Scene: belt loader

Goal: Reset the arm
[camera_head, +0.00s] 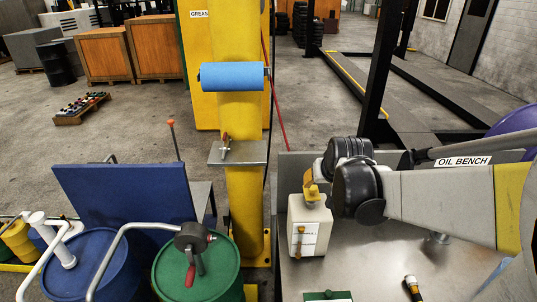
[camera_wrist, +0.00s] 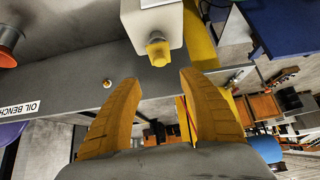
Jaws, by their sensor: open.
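My gripper (camera_wrist: 158,78) is open, its two yellow fingers spread apart and empty in the wrist view. A white jug (camera_wrist: 150,22) with a yellow cap (camera_wrist: 158,53) is just beyond the fingertips, the cap lined up with the gap between them. In the head view the jug (camera_head: 310,228) stands upright on the metal bench (camera_head: 375,270), with labels on its front. My arm reaches in from the right and its dark wrist is beside the jug's top. Part of my gripper (camera_head: 308,180) shows above the cap there.
A yellow post (camera_head: 243,200) with a blue roll (camera_head: 232,76) stands left of the bench. Blue (camera_head: 85,270) and green (camera_head: 200,275) drums stand at lower left. A small dark-handled item (camera_head: 412,287) lies on the bench front. An OIL BENCH sign (camera_head: 463,161) marks its back.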

